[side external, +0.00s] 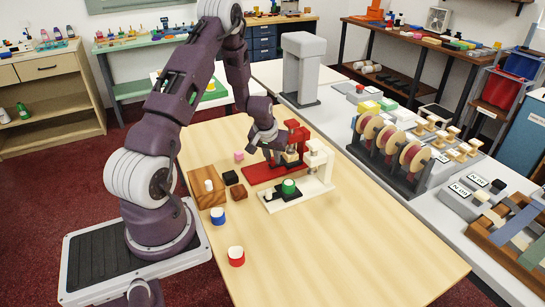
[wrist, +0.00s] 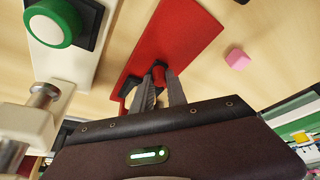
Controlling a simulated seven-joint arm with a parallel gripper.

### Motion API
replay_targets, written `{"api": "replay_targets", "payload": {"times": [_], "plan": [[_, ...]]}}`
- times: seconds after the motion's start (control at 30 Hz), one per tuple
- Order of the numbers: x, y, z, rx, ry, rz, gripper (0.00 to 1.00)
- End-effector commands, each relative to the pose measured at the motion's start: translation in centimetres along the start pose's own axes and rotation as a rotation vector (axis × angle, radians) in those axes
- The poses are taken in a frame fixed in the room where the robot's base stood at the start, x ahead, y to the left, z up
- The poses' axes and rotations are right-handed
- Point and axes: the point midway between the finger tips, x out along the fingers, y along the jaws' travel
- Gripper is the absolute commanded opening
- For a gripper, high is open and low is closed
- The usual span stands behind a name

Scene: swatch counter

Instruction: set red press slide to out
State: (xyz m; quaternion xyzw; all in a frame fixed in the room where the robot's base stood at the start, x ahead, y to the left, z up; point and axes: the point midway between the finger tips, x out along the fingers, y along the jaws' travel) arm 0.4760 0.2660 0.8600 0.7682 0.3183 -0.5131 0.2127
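The red press has a flat red base (side external: 262,174) and an upright red head (side external: 299,134) in the side view; its base also shows in the wrist view (wrist: 180,32). My gripper (side external: 277,158) is down at the red press, over its base. In the wrist view my two fingers (wrist: 160,82) stand close together, one on each side of a small dark and red part. I cannot tell whether they touch it. The red press's slide is mostly hidden by my gripper, so its position is unclear. A white press (side external: 318,165) stands right beside it, with a green round piece (side external: 288,187) on its black slide.
A pink cube (side external: 239,155), black block (side external: 230,177), brown block (side external: 239,192) and wooden block with a white peg (side external: 207,194) lie left of the presses. Blue-white (side external: 217,217) and red-white (side external: 236,257) cylinders stand nearer. The table's front right is clear.

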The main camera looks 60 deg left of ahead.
Motion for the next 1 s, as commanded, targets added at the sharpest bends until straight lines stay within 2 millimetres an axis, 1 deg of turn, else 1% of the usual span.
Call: {"api": "replay_targets", "payload": {"times": [0.03,0.07,0.1,1.0], "plan": [[-0.01,0.0,0.0,0.0,0.0,0.0,0.06],[-0.01,0.0,0.0,0.0,0.0,0.0,0.0],[-0.02,-0.01,0.0,0.0,0.0,0.0,0.0],[-0.06,0.01,-0.01,0.0,0.0,0.0,0.0]]}}
